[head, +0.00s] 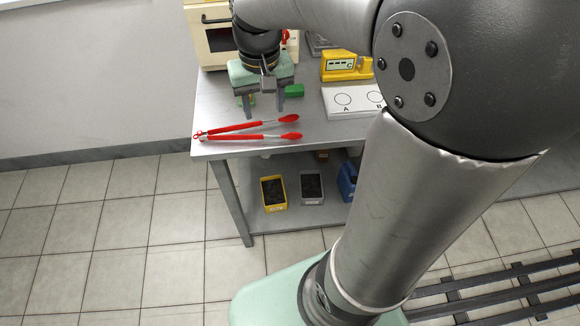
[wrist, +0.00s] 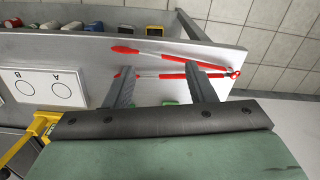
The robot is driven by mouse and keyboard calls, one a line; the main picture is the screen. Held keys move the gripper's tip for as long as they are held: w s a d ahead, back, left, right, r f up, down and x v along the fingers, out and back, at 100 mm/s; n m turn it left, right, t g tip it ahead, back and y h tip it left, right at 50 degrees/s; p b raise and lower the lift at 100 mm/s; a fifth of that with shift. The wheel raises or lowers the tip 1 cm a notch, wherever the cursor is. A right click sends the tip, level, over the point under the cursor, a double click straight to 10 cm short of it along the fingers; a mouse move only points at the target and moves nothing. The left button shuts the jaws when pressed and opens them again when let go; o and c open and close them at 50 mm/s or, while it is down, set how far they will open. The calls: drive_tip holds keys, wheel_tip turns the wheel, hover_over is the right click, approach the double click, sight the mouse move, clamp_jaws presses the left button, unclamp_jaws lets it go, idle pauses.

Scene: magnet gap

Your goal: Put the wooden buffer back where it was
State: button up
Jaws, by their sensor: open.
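I cannot make out a wooden buffer in either view. My gripper (head: 263,108) is open over the left part of the steel table (head: 215,108), with its fingers pointing down. In the wrist view the two fingers of my gripper (wrist: 160,72) stand wide apart with nothing held between them. A pair of red-handled tongs (head: 246,127) lies near the table's front edge. The tongs (wrist: 165,76) show beyond the fingertips in the wrist view. A small green block (head: 294,91) is on the table just right of my gripper, and is partly hidden in the wrist view.
A white plate with circles A and B (head: 342,112) lies to the right, with a yellow device (head: 345,66) behind it. A cream oven-like box (head: 216,22) stands at the back left. The lower shelf holds a yellow bin (head: 273,204), a grey bin (head: 312,200) and a blue container (head: 347,180).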

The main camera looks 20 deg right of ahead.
drive_tip(key=s+f+n, duration=0.1)
drive_tip(key=s+f, duration=0.4)
drive_tip(key=s, duration=0.9)
drive_tip(key=shift+s+f, duration=0.2)
drive_tip(key=shift+s, duration=0.05)
